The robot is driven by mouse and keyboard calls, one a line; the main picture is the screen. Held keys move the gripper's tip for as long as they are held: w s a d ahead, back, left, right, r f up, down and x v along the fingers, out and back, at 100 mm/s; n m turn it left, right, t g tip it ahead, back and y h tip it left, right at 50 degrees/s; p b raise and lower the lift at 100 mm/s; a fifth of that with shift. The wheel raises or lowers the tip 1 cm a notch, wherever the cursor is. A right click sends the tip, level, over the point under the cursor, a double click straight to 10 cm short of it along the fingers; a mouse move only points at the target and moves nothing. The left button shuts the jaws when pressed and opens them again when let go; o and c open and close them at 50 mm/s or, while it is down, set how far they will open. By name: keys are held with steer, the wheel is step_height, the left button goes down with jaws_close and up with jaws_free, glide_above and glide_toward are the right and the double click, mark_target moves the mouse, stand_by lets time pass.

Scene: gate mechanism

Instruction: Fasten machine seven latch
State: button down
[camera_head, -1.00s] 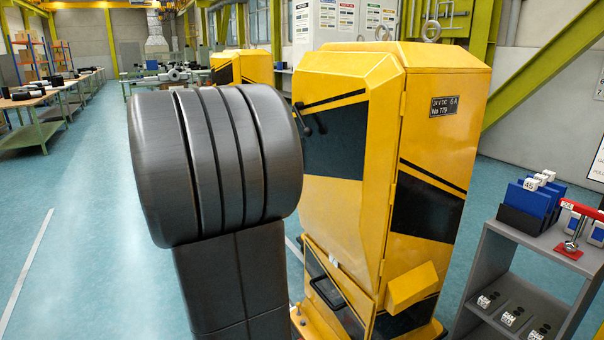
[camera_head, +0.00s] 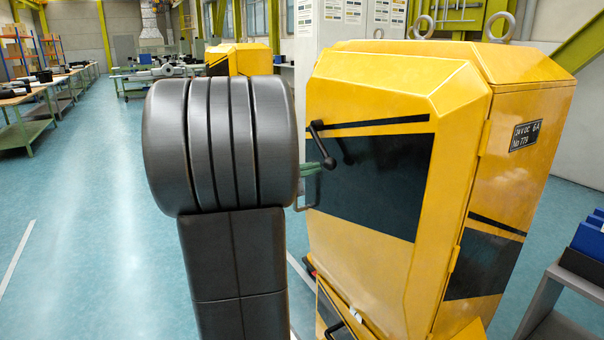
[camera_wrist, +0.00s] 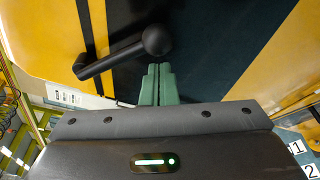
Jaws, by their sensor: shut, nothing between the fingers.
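A yellow cabinet (camera_head: 470,95) with a black front panel fills the right half of the head view. Its black lever latch (camera_head: 322,148) sits at the panel's left edge and slants down to a round knob. In the wrist view the same lever (camera_wrist: 112,60) runs from its pivot at left to the ball knob (camera_wrist: 156,40) at upper middle. My gripper (camera_wrist: 158,72) is shut and empty, its green fingertips just below the knob. Whether they touch it I cannot tell. In the head view the fingers (camera_head: 311,168) show beside the knob, partly hidden behind my arm.
A lower drawer or door with a black handle (camera_head: 335,328) is at the cabinet's base. A grey shelf (camera_head: 555,310) with blue boxes (camera_head: 588,240) stands at right. Workbenches (camera_head: 40,100) line the far left. The blue floor (camera_head: 80,220) at left is open.

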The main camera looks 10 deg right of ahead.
steer(key=shift+s+d+r, duration=0.1)
steer(key=shift+r, duration=0.05)
stand_by(0.3)
steer(key=shift+s+r+n+p, duration=0.15)
steer(key=shift+n+p, duration=0.25)
steer(key=shift+p, duration=0.05)
steer(key=shift+s+d+r, duration=0.1)
steer(key=shift+r, duration=0.05)
steer(key=shift+s+d+r+n+g+p, duration=0.15)
steer(key=shift+s+r+n+g+p, duration=0.25)
steer(key=shift+r+n+p, duration=0.65)
steer(key=shift+s+d+r+n+g+p, duration=0.2)
steer(key=shift+s+r+n+p, duration=0.45)
steer(key=shift+p, duration=0.8)
steer(key=shift+s+d+r+n+g+p, duration=0.1)
steer(key=shift+s+r+n+g+p, duration=0.3)
steer(key=shift+r+p, duration=0.75)
steer(key=shift+w, duration=0.15)
steer(key=shift+f, duration=0.2)
